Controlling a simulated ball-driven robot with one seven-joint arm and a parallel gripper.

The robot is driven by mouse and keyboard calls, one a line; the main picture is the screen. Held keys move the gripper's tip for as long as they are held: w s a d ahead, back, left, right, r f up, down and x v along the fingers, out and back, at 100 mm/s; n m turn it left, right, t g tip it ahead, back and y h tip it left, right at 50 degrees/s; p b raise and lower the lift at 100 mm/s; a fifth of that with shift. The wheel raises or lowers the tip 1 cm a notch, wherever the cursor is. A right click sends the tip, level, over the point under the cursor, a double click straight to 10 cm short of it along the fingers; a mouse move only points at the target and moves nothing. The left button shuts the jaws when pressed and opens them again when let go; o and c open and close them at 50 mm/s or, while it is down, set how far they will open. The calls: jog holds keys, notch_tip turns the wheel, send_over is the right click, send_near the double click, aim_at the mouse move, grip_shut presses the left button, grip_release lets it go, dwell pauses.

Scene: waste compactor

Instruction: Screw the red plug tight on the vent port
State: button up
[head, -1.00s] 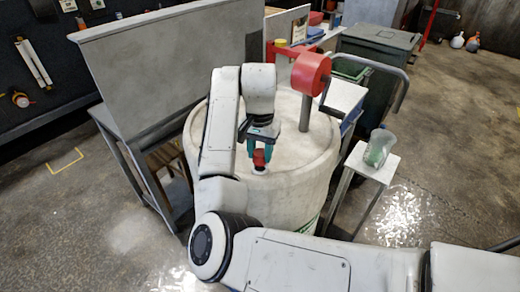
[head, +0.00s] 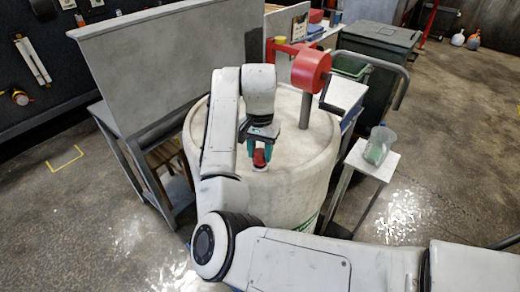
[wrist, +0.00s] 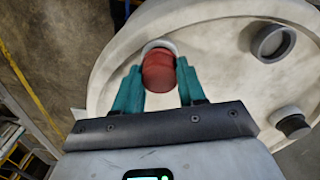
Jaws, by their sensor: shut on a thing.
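The red plug (head: 259,157) is between the teal fingers of my gripper (head: 260,150), over the near part of the white drum's top. In the wrist view the plug (wrist: 158,72) sits between the two fingertips of my gripper (wrist: 160,80), which are shut on it. A pale ring, the vent port (wrist: 160,44), shows just behind the plug's far end and lines up roughly with it. The plug hides most of the port. I cannot tell how deep the plug sits in it.
The white drum (head: 225,150) stands below my arm. A red cylinder (head: 310,70) on a grey post rises from its top at the right. Two dark-and-grey fittings (wrist: 273,42) (wrist: 291,122) are also on the lid. A small stand (head: 372,162) holds a clear cup (head: 379,144).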

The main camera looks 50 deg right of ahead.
jog(key=shift+f, duration=0.4)
jog(key=shift+p, duration=0.6)
dwell(1.1)
jog(key=shift+f, duration=0.2)
dwell(0.4)
jog(key=o, duration=0.4)
jog(key=c, duration=0.4)
jog(key=m, duration=0.5)
jog(key=shift+c, duration=0.2)
